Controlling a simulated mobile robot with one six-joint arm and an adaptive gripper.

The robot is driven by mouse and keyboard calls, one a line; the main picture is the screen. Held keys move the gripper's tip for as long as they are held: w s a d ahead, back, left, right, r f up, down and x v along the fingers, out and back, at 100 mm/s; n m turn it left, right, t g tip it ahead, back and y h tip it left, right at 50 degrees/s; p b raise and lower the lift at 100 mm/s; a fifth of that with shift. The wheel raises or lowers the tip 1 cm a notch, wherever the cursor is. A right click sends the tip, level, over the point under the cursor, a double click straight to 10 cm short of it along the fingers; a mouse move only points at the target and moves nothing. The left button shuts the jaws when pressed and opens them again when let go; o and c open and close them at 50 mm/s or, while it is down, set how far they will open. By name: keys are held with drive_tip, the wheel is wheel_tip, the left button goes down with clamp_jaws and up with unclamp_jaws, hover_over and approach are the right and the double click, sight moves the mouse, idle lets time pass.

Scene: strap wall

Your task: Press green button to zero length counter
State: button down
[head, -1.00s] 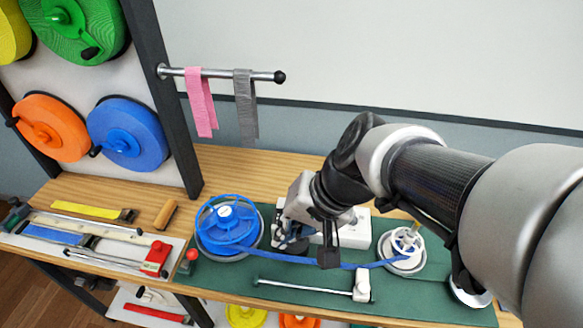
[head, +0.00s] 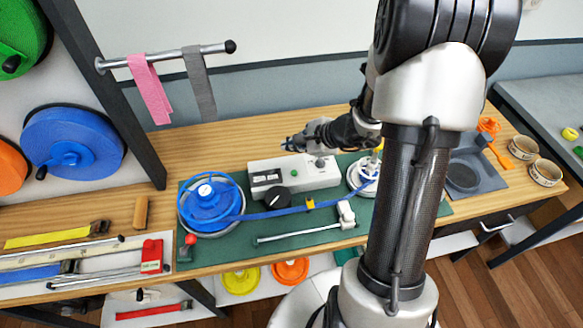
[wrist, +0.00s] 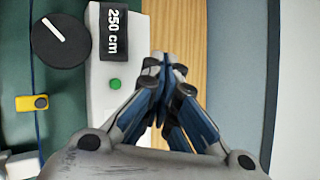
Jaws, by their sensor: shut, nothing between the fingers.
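The length counter (head: 312,174) is a white box on the green mat. Its dark display (wrist: 113,32) reads "250 cm" in the wrist view, with a black knob (wrist: 61,39) beside it. The round green button (wrist: 115,84) sits on the box's white top, in plain sight in the wrist view. My gripper (wrist: 165,62) is shut and empty. Its fingertips appear to the right of the button in that view, over the wooden strip beyond the box edge, apart from the button. In the head view my gripper (head: 288,144) is above and behind the box.
A blue strap (head: 255,215) runs from the blue reel (head: 208,199) in front of the counter, with a yellow clip (head: 310,203) on it. A white reel (head: 362,174) stands to the right. A rail with pink (head: 150,92) and grey (head: 198,84) straps hangs at back left.

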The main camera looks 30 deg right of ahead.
idle(0.3)
drive_tip(key=b, duration=0.6)
hover_over(293, 176)
wheel_tip(293, 176, down, 8)
drive_tip(key=shift+r, duration=0.1)
drive_tip(key=shift+f+b, duration=0.4)
drive_tip(key=shift+f, duration=0.05)
drive_tip(key=shift+f, duration=0.1)
idle(0.7)
drive_tip(key=shift+f+b, duration=0.35)
drive_tip(key=shift+b, duration=0.35)
drive_tip(key=shift+f+b, duration=0.5)
drive_tip(key=shift+b, duration=0.15)
idle(0.5)
drive_tip(key=shift+r, duration=0.1)
drive_tip(key=shift+r+p, duration=0.6)
drive_tip(key=shift+r, duration=0.25)
